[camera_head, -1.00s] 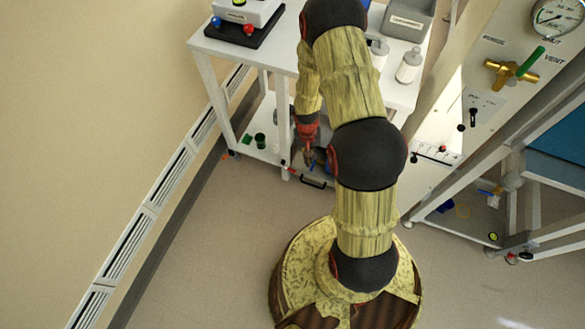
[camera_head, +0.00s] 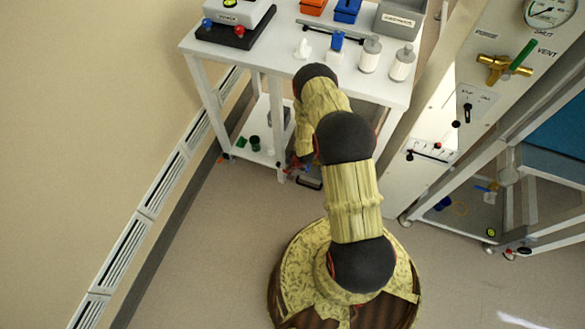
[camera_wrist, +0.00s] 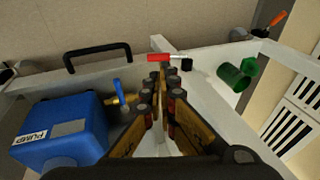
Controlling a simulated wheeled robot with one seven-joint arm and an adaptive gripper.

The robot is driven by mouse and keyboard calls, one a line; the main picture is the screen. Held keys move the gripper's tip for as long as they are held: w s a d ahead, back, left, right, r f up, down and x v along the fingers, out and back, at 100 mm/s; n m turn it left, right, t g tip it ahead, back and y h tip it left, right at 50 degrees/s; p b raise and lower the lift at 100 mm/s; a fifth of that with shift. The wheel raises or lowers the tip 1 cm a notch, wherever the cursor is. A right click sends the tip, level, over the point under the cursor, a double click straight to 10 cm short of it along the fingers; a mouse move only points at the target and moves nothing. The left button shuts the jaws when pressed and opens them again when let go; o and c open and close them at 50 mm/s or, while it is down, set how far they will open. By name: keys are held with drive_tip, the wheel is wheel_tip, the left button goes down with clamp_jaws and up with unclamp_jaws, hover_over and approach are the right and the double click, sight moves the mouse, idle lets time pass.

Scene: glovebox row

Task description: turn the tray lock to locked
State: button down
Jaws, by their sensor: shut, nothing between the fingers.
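A red lever with a black end (camera_wrist: 168,57) sits at the corner of the white frame in the wrist view and looks like the tray lock. The black tray handle (camera_wrist: 97,56) is left of it; it also shows low at the stand in the head view (camera_head: 309,183). My gripper (camera_wrist: 160,74) is shut and empty, its tips just below the lever in the picture. I cannot tell whether they touch it. In the head view my gripper is small and mostly hidden by my arm.
A blue pump box (camera_wrist: 62,132) with a brass fitting and blue valve lever (camera_wrist: 120,99) is left of my gripper. The white table (camera_head: 270,55) is above the low shelf. Floor in front is clear.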

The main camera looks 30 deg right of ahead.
sight(285, 171)
drive_tip(key=b+x, duration=0.3)
drive_tip(key=x, duration=0.5)
drive_tip(key=shift+w+f+b, duration=0.15)
drive_tip(key=shift+f+b, duration=0.15)
drive_tip(key=shift+s, duration=0.2)
